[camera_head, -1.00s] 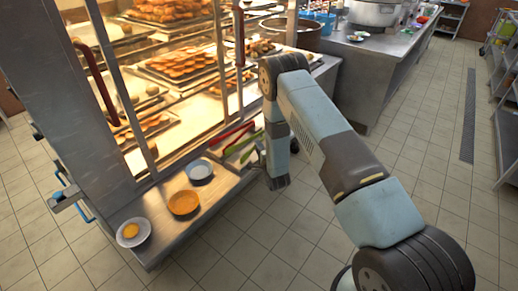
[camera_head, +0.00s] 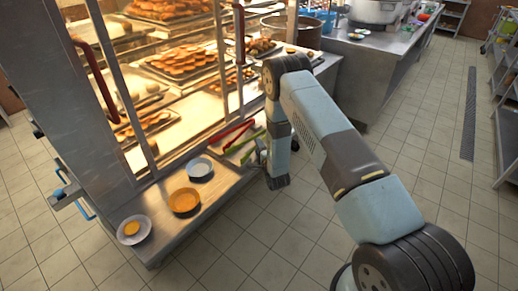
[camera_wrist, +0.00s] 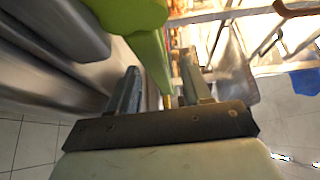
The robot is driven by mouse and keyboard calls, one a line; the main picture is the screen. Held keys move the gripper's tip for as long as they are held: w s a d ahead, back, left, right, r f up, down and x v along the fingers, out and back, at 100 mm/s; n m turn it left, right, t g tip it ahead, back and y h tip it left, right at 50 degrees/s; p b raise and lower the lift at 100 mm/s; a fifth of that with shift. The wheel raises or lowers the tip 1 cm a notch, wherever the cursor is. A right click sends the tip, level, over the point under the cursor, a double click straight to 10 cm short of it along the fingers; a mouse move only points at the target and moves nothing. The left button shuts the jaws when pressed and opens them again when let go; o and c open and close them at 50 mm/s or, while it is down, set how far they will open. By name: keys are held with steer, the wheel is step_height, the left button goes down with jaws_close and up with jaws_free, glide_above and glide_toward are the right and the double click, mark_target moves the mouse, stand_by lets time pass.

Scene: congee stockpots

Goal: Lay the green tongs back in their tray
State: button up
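The green tongs (camera_head: 245,142) are beside the red tongs at the right end of the steel ledge, one end close to my gripper (camera_head: 262,151). In the wrist view the green tongs (camera_wrist: 148,38) come in large from the top and narrow down between the two fingers of my gripper (camera_wrist: 160,88). The fingers stand apart, one on each side of the green. I cannot tell whether they press on it. My arm hides part of the gripper in the head view. I cannot make out a separate tray for the tongs.
Red tongs (camera_head: 230,132) lie just left of the green ones. A white bowl (camera_head: 199,168), an orange bowl (camera_head: 184,201) and a bowl with yellow food (camera_head: 133,229) stand along the ledge. The lit glass food case (camera_head: 175,100) rises behind. The floor at right is clear.

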steer(key=shift+r, duration=0.45)
steer(key=v, duration=1.2)
steer(key=w+d+r+n+g+h, duration=0.15)
steer(key=w+r, duration=0.25)
steer(key=r, duration=0.5)
steer(key=w+d+r+n+g+h, duration=0.1)
steer(key=w+d+r+n, duration=0.15)
steer(key=r, duration=0.55)
steer(key=s+d+r+n+g+h, duration=0.1)
steer(key=s+d+r+n, duration=0.15)
steer(key=r, duration=0.55)
steer(key=s+d+r+n+g+h, duration=0.1)
steer(key=d+r, duration=0.2)
steer(key=r, duration=0.5)
steer(key=s+d+r+n+g+h, duration=0.1)
steer(key=s+d+r+g, duration=0.1)
steer(key=s+d+r, duration=0.35)
steer(key=s+d+r+n+g+h, duration=0.1)
steer(key=s+d+r+n, duration=0.1)
steer(key=s+r, duration=0.65)
steer(key=s+d+r+n+g, duration=0.1)
steer(key=s, duration=0.6)
steer(key=s+d+n+g, duration=0.1)
steer(key=s, duration=0.7)
steer(key=s+d+r+n+g, duration=0.1)
steer(key=s, duration=0.7)
steer(key=shift+s+r+g, duration=0.1)
steer(key=shift+r+g, duration=0.15)
steer(key=shift+r, duration=0.15)
